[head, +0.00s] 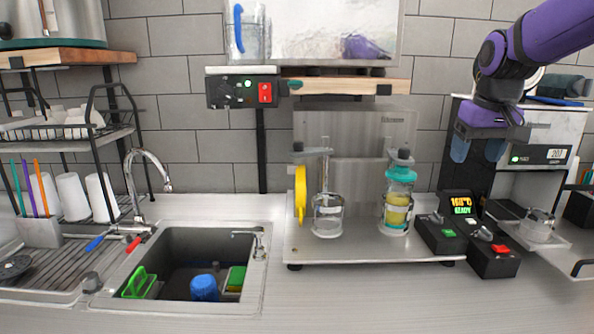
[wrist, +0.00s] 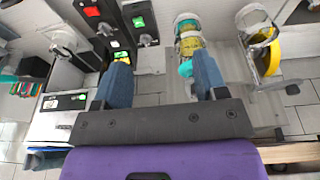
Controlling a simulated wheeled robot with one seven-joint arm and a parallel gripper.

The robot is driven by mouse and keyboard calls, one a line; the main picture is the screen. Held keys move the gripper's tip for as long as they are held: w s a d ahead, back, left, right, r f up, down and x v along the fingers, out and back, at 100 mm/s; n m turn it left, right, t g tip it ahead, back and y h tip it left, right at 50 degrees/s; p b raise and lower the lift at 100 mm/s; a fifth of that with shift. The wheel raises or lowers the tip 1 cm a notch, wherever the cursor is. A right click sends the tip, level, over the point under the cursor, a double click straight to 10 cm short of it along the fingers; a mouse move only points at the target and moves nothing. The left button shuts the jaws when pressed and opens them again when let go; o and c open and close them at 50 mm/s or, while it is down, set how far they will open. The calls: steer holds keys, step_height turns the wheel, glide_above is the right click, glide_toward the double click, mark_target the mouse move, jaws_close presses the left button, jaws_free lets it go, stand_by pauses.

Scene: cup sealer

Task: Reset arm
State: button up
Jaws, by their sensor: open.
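My gripper (head: 476,150) is raised at the upper right in the head view, in front of a white machine. Its two blue fingers point down and stand apart, with nothing between them. In the wrist view my gripper (wrist: 160,80) also shows open and empty. The cup sealer (head: 340,255) stands on the counter to the left of and below my gripper. A cup with yellow contents and a teal upper part (head: 398,200) stands in its right holder. The left holder (head: 327,215) looks clear and empty.
Black control boxes (head: 450,235) with a lit display stand right of the sealer. The white machine (head: 555,130) is close behind my gripper. A shelf with a jug (head: 248,40) hangs above the sealer. A sink (head: 190,250) and dish rack are left. The front counter is clear.

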steer(key=s+a+f+t, duration=0.1)
steer(key=s+a, duration=0.1)
steer(key=s, duration=1)
steer(key=s+a+f+t, duration=0.1)
steer(key=s+a+f, duration=0.1)
steer(key=s, duration=1)
steer(key=shift+s+f+t, duration=0.15)
steer(key=shift+f+t, duration=0.1)
steer(key=shift+t, duration=0.05)
